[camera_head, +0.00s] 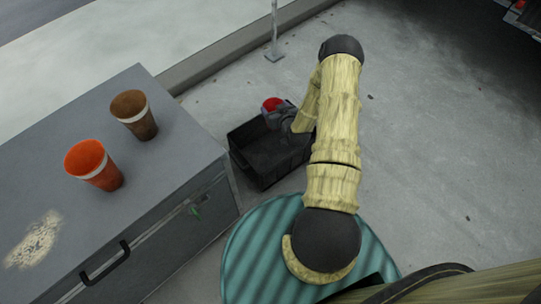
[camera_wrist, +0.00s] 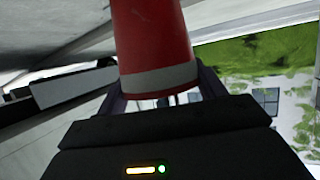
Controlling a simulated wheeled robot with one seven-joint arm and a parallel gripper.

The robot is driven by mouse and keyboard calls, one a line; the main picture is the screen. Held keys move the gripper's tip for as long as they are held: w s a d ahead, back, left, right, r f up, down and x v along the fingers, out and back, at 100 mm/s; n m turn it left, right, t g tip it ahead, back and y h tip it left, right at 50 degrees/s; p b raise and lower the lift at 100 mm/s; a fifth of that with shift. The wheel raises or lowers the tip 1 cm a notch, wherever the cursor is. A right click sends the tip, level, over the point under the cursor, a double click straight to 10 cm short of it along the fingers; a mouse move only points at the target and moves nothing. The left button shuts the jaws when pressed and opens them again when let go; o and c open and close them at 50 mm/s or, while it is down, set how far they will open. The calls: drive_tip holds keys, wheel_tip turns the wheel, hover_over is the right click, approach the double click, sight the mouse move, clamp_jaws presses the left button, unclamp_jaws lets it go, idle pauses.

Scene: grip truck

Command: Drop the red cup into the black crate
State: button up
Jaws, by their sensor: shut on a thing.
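The red cup (camera_wrist: 153,40) is held in my gripper (camera_wrist: 165,98), which is shut on it; the cup fills the upper middle of the wrist view, with its pale band near the fingers. In the head view the red cup (camera_head: 272,104) shows at the end of my arm, with my gripper (camera_head: 274,113) over the far part of the black crate (camera_head: 262,178). The crate stands on the floor right of the grey cabinet. My arm hides part of its right side. I cannot tell how high the cup is above the crate.
An orange cup (camera_head: 92,165) and a brown cup (camera_head: 134,114) stand on the grey cabinet top (camera_head: 60,130) at the left. A post (camera_head: 274,35) stands behind the crate near a kerb. The concrete floor (camera_head: 430,130) on the right is clear.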

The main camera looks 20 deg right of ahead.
drive_tip(key=f+b, duration=0.1)
drive_tip(key=w+d+f+b, duration=0.1)
drive_tip(key=d+f+b, duration=0.1)
drive_tip(key=f+b, duration=0.1)
drive_tip(key=shift+w+d, duration=0.2)
drive_tip(key=shift+d, duration=0.05)
drive_tip(key=shift+w+d, duration=0.15)
drive_tip(key=shift+d, duration=0.1)
drive_tip(key=shift+f, duration=0.1)
wheel_tip(320, 180, down, 6)
drive_tip(key=b, duration=0.5)
drive_tip(key=o, duration=1.4)
drive_tip(key=shift+c, duration=0.2)
